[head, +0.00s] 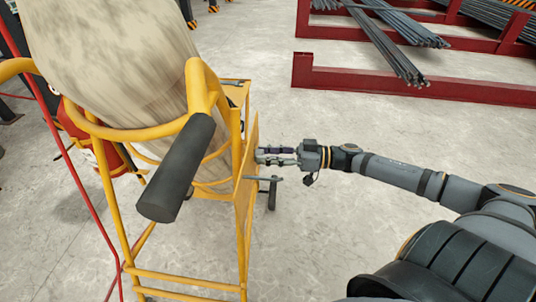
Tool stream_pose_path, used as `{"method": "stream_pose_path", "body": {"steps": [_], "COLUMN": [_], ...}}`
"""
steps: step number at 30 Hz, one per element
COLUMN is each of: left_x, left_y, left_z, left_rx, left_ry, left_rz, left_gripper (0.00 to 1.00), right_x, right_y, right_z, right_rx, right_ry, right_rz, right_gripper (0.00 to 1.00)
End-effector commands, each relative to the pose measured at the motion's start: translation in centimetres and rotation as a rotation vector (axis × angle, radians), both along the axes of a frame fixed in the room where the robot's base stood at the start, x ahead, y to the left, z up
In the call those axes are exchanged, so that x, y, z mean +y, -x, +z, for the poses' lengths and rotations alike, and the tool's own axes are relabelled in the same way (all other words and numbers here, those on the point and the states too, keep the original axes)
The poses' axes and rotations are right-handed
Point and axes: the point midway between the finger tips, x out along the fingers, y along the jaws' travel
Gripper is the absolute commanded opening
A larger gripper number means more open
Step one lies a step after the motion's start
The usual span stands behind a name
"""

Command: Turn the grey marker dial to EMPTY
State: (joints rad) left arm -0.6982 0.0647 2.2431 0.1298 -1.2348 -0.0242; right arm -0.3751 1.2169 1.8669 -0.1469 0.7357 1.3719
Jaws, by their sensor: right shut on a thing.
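My right gripper (264,155) reaches in from the right to the right-hand face of the yellow panel (246,165) on the cart. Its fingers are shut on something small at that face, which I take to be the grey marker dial. The dial is too small and too covered by the fingers and the panel edge to make out, and its marks and setting cannot be read. My left gripper is not in view.
The yellow cart carries a large tan cylinder (110,50). Its handle with a dark grip (178,170) juts toward me. A thin grey bar (268,179) sticks out just below my gripper. Red racks (420,86) with rebar stand behind; the floor between is clear.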

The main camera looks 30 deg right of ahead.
Motion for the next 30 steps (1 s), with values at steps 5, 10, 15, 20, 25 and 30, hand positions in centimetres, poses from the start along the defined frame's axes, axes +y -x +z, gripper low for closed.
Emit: {"method": "stream_pose_path", "body": {"steps": [5, 10, 15, 20, 25, 30], "left_x": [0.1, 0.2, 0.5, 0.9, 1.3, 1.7], "left_y": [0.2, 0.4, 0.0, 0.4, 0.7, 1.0], "left_z": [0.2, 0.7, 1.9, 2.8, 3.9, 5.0], "left_rx": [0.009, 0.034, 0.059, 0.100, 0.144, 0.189], "left_ry": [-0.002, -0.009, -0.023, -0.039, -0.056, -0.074], "left_rz": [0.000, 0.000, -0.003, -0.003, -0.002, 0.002], "left_gripper": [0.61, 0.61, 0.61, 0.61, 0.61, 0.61], "right_x": [0.0, 0.0, 0.0, 0.1, 0.1, 0.1], "right_y": [0.0, 0.0, 0.1, 0.1, 0.1, 0.2], "right_z": [0.1, 0.2, 0.3, 0.3, 0.3, 0.3], "right_rx": [-0.030, -0.105, -0.219, -0.340, -0.469, -0.588], "right_ry": [0.023, 0.080, 0.164, 0.257, 0.355, 0.445], "right_rz": [-0.001, -0.001, -0.002, -0.002, -0.001, -0.002], "right_gripper": [0.03, 0.03, 0.03, 0.03, 0.03, 0.03]}}
